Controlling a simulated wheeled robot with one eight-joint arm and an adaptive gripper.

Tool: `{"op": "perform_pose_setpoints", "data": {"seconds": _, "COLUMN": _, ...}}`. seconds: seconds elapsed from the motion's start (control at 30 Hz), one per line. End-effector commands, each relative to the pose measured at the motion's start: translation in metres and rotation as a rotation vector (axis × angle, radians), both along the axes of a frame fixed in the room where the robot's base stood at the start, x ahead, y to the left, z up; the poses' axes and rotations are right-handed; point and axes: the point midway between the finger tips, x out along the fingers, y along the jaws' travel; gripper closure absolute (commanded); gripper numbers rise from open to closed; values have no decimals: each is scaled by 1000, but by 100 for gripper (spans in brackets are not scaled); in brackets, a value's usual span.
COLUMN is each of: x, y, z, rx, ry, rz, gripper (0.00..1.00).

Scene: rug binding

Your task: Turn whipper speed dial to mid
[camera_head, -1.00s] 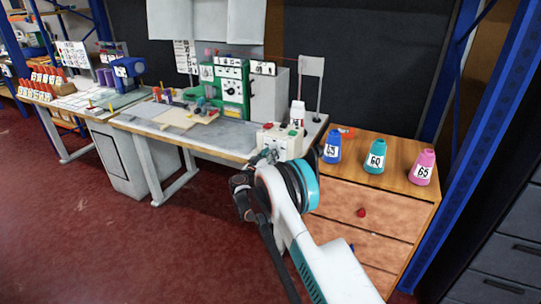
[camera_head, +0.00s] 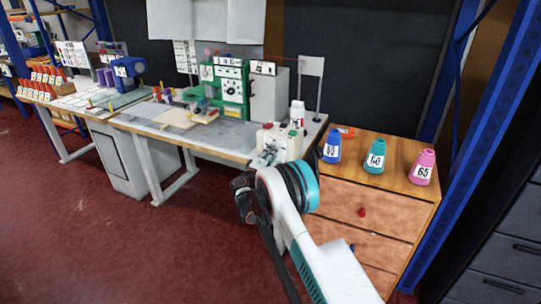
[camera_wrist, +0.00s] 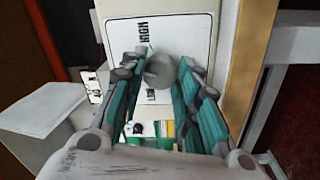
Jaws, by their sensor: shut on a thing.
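The whipper's speed dial is a round grey knob (camera_wrist: 160,71) on a white panel (camera_wrist: 180,35) in the wrist view. The panel reads "HIGH" on its upper left and "LOW" near the knob's lower left. The knob's pointer cannot be made out. My gripper (camera_wrist: 158,75) has its teal-sided fingers on both sides of the knob and is shut on it. In the head view, my gripper (camera_head: 266,156) is at the front of the cream whipper box (camera_head: 293,148), at the right end of the grey-topped bench. The dial is hidden there.
A white bottle (camera_head: 297,114) stands behind the whipper box. A wooden drawer cabinet (camera_head: 400,195) on the right carries blue (camera_head: 332,146), teal (camera_head: 375,157) and pink (camera_head: 422,168) cones. A green machine (camera_head: 232,88) stands further left on the bench. The red floor in front is open.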

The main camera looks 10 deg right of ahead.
Motion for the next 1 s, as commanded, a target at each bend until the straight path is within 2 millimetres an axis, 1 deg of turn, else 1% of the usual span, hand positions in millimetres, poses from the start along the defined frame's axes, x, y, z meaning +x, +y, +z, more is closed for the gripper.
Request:
{"op": "perform_pose_setpoints", "data": {"seconds": 0.2, "x": 0, "y": 0, "z": -1, "rx": -121, "ry": 89, "rz": 0, "gripper": 94}}
{"op": "perform_pose_setpoints", "data": {"seconds": 0.4, "x": 0, "y": 0, "z": -1, "rx": -195, "ry": 142, "rz": 1, "gripper": 94}}
{"op": "perform_pose_setpoints", "data": {"seconds": 0.63, "x": 0, "y": 0, "z": -1, "rx": -235, "ry": 171, "rz": 1, "gripper": 94}}
{"op": "perform_pose_setpoints", "data": {"seconds": 1.0, "x": -1, "y": 0, "z": -1, "rx": -240, "ry": 175, "rz": 1, "gripper": 94}}
